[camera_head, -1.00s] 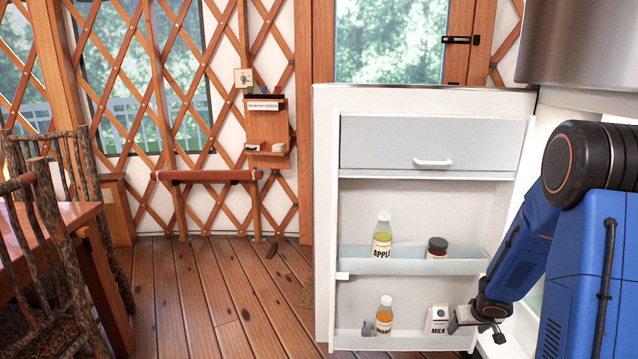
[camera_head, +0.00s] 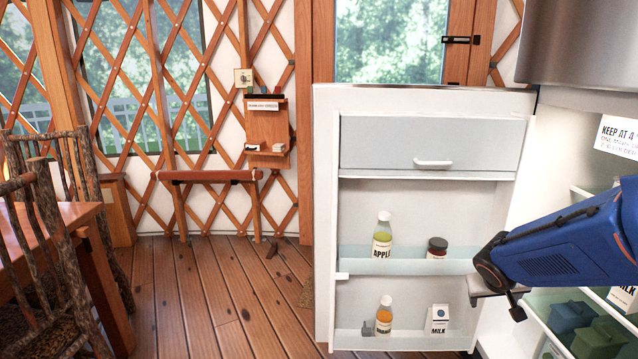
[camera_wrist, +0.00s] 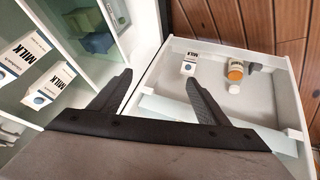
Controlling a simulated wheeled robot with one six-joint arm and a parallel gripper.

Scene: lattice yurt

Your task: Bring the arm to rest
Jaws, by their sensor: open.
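My gripper (camera_head: 497,292) is in front of the open fridge door's shelves, at the right of the lower door area in the head view. In the wrist view my gripper (camera_wrist: 157,92) shows two dark fingers spread apart with nothing between them. My blue arm reaches in from the right edge, in front of the fridge interior. The open fridge door (camera_head: 326,215) shows its inner side with shelves. A milk carton (camera_head: 437,319) stands on the lower door shelf, left of and below my gripper.
An apple bottle (camera_head: 382,235) and dark jar (camera_head: 437,247) stand on the upper door shelf. An orange-filled bottle (camera_head: 384,315) stands lower. Inside the fridge are milk cartons (camera_wrist: 50,82) and blue and green containers (camera_head: 599,338).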

